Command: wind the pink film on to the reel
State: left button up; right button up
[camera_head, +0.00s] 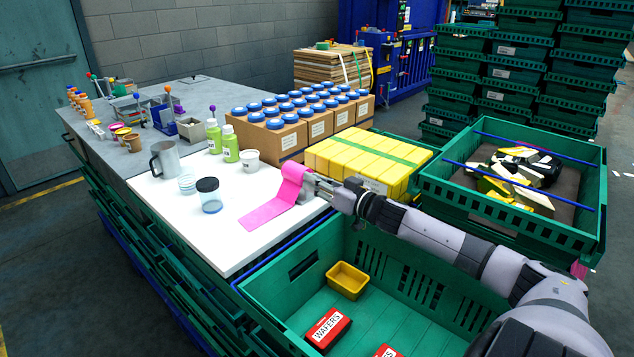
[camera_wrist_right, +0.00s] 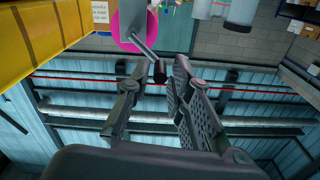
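The pink film (camera_head: 268,212) lies as a flat strip on the white tabletop and rises to the pink reel (camera_head: 291,184). In the right wrist view, the reel (camera_wrist_right: 127,30) shows as a pink disc with a grey rod ending in a black knob (camera_wrist_right: 160,71). My right gripper (camera_head: 310,184) is beside the reel, partly hiding it in the head view. In the wrist view, my right gripper's fingers (camera_wrist_right: 158,72) are apart, with the knob between their tips and gaps visible beside it. My left gripper is not in view.
Yellow packs (camera_head: 350,160) and cartons with blue-lidded jars (camera_head: 262,139) stand behind the reel. A clear jar (camera_head: 209,196) and a metal jug (camera_head: 165,160) stand to the left. A green crate (camera_head: 390,318) with a yellow tub (camera_head: 347,281) lies in front, under my right arm.

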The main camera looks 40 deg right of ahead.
grip_shut()
jog(key=shift+a+f+n, duration=0.1)
jog(key=shift+n, duration=0.2)
notch_tip(320, 180, down, 7)
jog(key=n+b, duration=0.2)
jog(key=n, duration=1.5)
jog(key=shift+r, duration=0.2)
jog(key=shift+d+f+n+b, duration=0.15)
jog(key=shift+d+n+b, duration=0.1)
jog(key=shift+n+b, duration=0.35)
jog(key=shift+d+f+n+b, duration=0.15)
jog(key=shift+d+n+b, duration=0.15)
jog(key=shift+n, duration=0.5)
